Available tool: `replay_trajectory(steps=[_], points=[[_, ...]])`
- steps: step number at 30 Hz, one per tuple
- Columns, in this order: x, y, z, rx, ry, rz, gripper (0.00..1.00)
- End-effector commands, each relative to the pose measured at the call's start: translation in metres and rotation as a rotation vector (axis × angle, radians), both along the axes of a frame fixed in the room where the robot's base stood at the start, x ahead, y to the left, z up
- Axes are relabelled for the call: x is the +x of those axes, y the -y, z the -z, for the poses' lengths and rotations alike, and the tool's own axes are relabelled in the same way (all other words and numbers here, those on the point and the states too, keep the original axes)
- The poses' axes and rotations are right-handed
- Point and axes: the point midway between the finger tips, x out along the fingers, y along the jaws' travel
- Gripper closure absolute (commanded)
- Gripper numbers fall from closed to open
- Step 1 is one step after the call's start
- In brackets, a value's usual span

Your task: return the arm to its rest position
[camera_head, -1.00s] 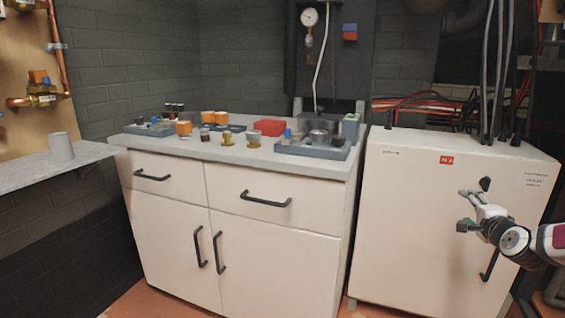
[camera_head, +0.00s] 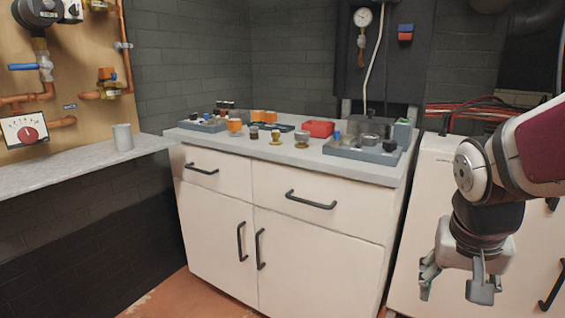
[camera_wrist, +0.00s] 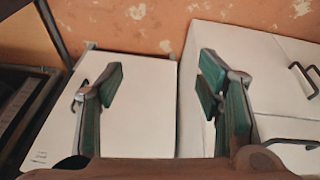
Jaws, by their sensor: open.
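My gripper (camera_head: 455,288) hangs at the lower right of the head view, pointing down, with its fingers apart and nothing between them. My arm comes in from the right edge and bends downward at the wrist. The gripper is in front of the white cabinet (camera_head: 425,225) on the right, apart from it as far as I can tell. In the wrist view the two fingers (camera_wrist: 158,85) are spread wide, with white cabinet fronts and the orange floor (camera_wrist: 150,25) beyond them.
A white drawer cabinet (camera_head: 290,225) stands left of my gripper. Its grey top holds trays (camera_head: 362,152), a red box (camera_head: 318,128) and small fittings. A grey ledge (camera_head: 60,170) with a mug (camera_head: 122,137) is at the left. Red and black cables (camera_head: 470,115) run behind the right cabinet.

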Motion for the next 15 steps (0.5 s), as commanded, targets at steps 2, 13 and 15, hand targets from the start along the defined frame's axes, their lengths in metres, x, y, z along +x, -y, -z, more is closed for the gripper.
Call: replay_trajectory(steps=[2, 13, 15], points=[[-0.036, -0.021, -0.011, 0.001, -0.044, -0.059, 0.40], [-0.164, -0.071, -0.023, 0.101, -0.213, -0.296, 0.40], [-0.182, -0.077, -0.022, 0.124, -0.236, -0.337, 0.40]])
